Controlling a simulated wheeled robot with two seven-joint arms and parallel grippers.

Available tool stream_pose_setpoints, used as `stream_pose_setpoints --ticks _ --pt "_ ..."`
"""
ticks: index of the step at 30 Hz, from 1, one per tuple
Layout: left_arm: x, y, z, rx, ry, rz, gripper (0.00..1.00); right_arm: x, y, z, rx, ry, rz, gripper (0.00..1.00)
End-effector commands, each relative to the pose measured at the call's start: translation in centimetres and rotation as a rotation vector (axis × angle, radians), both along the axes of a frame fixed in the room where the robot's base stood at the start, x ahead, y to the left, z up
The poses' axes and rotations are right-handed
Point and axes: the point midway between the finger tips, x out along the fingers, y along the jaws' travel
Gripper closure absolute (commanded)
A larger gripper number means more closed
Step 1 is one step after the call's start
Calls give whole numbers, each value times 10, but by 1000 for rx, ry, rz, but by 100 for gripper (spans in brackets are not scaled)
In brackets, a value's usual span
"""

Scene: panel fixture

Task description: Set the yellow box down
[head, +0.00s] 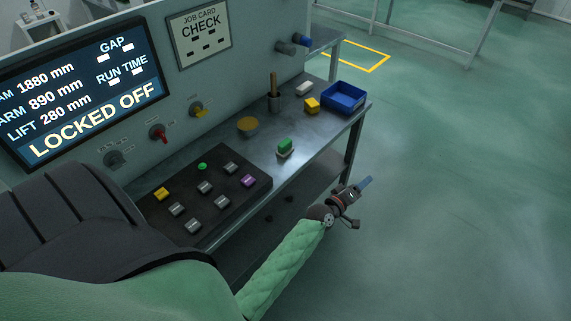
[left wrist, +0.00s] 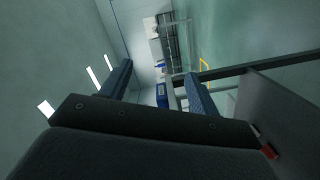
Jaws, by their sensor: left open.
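The yellow box (head: 312,105) stands on the grey bench top (head: 325,125), beside the left end of a blue bin. Nothing is touching it from above. My left gripper (head: 357,193) is off the bench's front edge, lower right of the box and well apart from it. In the left wrist view its two fingers (left wrist: 158,82) are spread with nothing held between them. A small blue patch (left wrist: 162,95) shows far off between the fingers; I cannot tell what it is. My right gripper is not in view.
The blue bin (head: 343,98) looks empty. A green-topped block (head: 285,147), a round tan disc (head: 247,125), a cup with a wooden handle (head: 274,100) and a white block (head: 304,89) stand on the bench. A dark board (head: 180,222) holds several small blocks.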

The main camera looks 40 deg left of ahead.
Motion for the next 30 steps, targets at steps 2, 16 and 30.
stream_pose_setpoints --ticks 2,16,30 --pt "-31 -15 -59 139 122 -75 38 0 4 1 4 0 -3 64" --pt "-291 -28 -331 848 782 -599 38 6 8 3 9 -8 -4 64" --pt "-417 -4 -391 1080 1032 -838 38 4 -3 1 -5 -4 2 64"
